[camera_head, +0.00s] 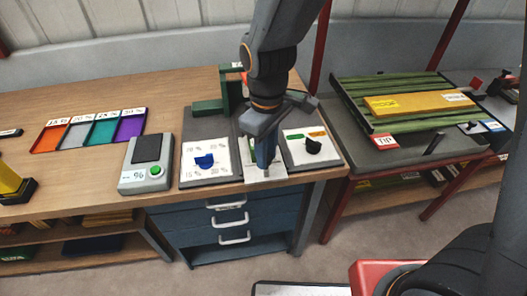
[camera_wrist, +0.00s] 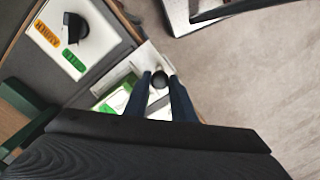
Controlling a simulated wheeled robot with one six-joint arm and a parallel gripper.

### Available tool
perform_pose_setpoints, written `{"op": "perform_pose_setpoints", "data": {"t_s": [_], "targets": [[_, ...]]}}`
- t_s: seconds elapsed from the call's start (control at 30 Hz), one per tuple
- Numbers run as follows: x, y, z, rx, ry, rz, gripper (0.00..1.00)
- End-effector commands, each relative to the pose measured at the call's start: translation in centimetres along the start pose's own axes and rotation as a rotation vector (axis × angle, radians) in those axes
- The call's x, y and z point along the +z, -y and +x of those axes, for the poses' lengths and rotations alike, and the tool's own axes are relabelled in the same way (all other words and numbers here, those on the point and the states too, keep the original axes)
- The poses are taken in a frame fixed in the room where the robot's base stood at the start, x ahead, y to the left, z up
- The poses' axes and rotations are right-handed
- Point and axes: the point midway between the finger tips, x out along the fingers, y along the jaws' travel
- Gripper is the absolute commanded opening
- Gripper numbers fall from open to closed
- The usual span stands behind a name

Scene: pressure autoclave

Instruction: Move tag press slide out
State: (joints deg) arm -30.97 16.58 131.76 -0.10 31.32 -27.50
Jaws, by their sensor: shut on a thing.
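The tag press slide (camera_wrist: 150,57) is a pale plate at the bench's front edge, between two dial panels. A small dark round knob (camera_wrist: 158,80) stands on it. In the wrist view my gripper (camera_wrist: 160,76) has its two blue fingers on either side of this knob, shut on it. A white and green piece (camera_wrist: 118,100) lies beside the fingers, partly hidden by them. In the head view my gripper (camera_head: 265,168) points down onto the slide (camera_head: 252,174), hiding much of it. A green frame (camera_head: 213,104), seemingly the press, stands behind.
The left dial panel (camera_head: 205,160) has a blue knob; the right one (camera_head: 307,146) has a black knob. A grey box with a green button (camera_head: 147,165) and coloured trays (camera_head: 90,130) are further left. Drawers (camera_head: 228,222) lie below. A slatted rack (camera_head: 400,95) holds a yellow bar.

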Motion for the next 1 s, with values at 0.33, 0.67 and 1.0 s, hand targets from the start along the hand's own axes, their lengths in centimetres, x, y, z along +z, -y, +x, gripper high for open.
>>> {"op": "perform_pose_setpoints", "data": {"t_s": [0.33, 0.67, 1.0], "targets": [[0.3, 0.3, 0.0, -0.006, 0.008, 0.001, 0.42], [0.2, 0.1, -0.2, -0.004, 0.004, 0.002, 0.42], [0.1, 0.2, -4.6, -0.002, 0.002, 0.000, 0.42]]}}
